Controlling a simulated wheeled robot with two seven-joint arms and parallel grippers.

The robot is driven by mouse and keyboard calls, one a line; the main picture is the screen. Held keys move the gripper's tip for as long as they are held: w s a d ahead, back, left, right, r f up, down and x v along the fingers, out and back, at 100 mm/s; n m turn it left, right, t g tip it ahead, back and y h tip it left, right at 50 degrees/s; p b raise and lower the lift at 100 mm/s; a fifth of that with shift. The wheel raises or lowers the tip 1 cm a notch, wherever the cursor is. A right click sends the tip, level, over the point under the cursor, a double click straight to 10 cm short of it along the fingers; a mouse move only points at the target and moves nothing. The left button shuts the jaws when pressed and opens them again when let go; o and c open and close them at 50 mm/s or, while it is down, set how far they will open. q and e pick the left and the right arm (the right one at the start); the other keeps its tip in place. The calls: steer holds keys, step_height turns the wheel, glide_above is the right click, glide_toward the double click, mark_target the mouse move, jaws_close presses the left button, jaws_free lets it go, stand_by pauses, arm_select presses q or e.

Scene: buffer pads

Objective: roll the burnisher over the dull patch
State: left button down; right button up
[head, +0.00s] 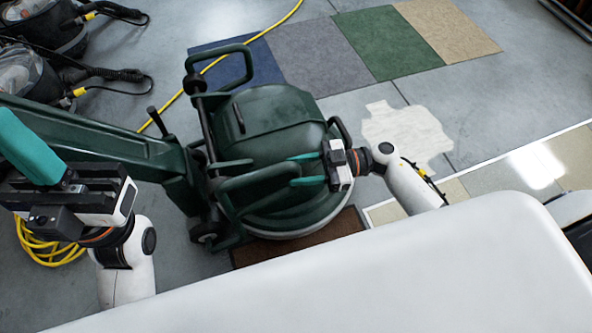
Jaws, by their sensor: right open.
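The burnisher (270,120) is a dark green floor machine with a rounded hood, green tube handles and a long arm reaching left. It stands in the middle of the head view, its round base partly over a brown mat. The dull patch (408,130) is a pale, ragged-edged area on the grey floor, right of the burnisher and apart from it. My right gripper (302,170) has teal fingers spread apart over the burnisher's right side, near its tube handles; contact is unclear. My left gripper (30,147) is at the left edge, by the long arm; only one teal finger shows clearly.
Blue, grey, green and tan carpet squares (395,42) lie at the back. A yellow cable (225,58) runs behind the burnisher and coils at lower left. Vacuum machines (40,28) stand at upper left. The brown mat (340,225) lies in front. Floor around the patch is clear.

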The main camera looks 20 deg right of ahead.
steer(key=shift+w+a, duration=0.1)
steer(key=shift+a, duration=0.45)
jaws_close()
